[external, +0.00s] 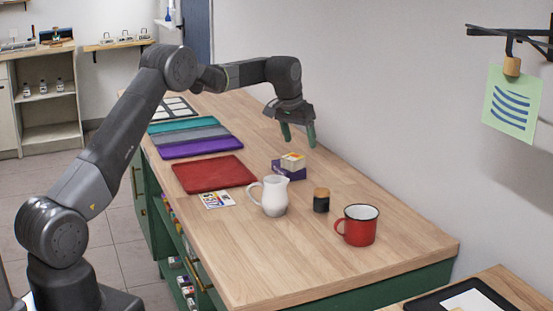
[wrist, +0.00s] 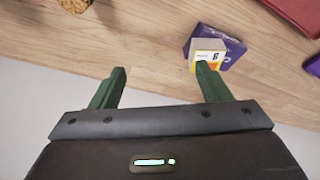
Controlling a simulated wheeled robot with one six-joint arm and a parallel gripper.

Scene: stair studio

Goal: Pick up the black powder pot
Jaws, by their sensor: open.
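The black powder pot (external: 321,204) is a small dark jar with a cork-coloured lid, upright on the wooden bench between the white jug and the red mug. In the wrist view a cork top (wrist: 74,5) shows at the top left edge, mostly cut off; it looks like the pot's lid. My gripper (external: 299,138) hangs above the bench, farther back than the pot, near the small boxes. Its green fingers also show in the wrist view (wrist: 160,78), spread wide with nothing between them.
A white jug (external: 274,197) stands left of the pot, a red mug (external: 360,226) right of it. A yellow-white box (external: 292,162) sits on a purple box (external: 281,173) close below my gripper. A red mat (external: 213,174) lies left. A wall runs along the bench's far side.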

